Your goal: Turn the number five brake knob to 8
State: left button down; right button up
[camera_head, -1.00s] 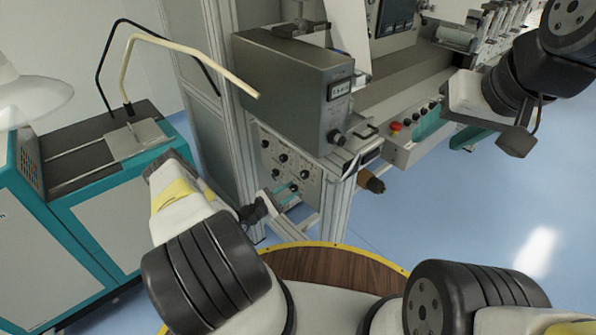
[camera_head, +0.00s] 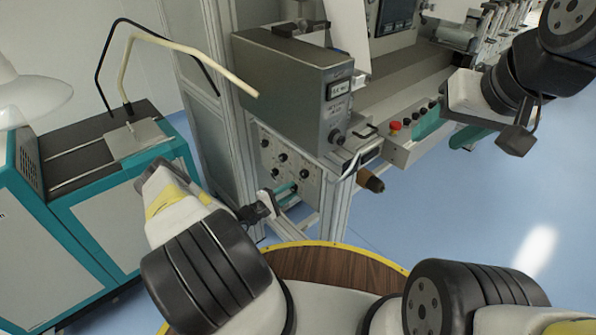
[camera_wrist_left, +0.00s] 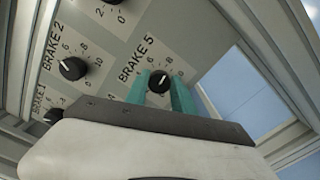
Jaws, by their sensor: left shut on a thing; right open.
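The panel has round black knobs with number scales. The knob labelled BRAKE 5 (camera_wrist_left: 158,82) shows in the left wrist view, its white mark pointing up and slightly right. The exact number it marks is too small to read for sure. My left gripper (camera_head: 287,192) reaches the lower part of the panel in the head view. In the left wrist view its two teal fingers (camera_wrist_left: 162,90) stand on either side of the BRAKE 5 knob and are shut on it. My right gripper (camera_head: 450,131) is open and empty at the right, away from the knobs.
The BRAKE 2 knob (camera_wrist_left: 72,68) and another knob (camera_wrist_left: 54,115) are to the left on the same panel (camera_head: 268,145). A grey box (camera_head: 295,85) overhangs the panel. A metal frame post (camera_head: 335,205) stands right of it, and a brown-orange handle (camera_head: 370,180) juts out nearby.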

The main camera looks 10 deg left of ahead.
dwell(0.3)
pick_arm(q)
jog(key=c, duration=1.1)
grip_release()
jog(key=shift+o, duration=0.2)
jog(key=shift+a, duration=0.1)
jog(key=v, duration=0.7)
jog(key=shift+s+a, duration=0.2)
jog(key=shift+s, duration=0.15)
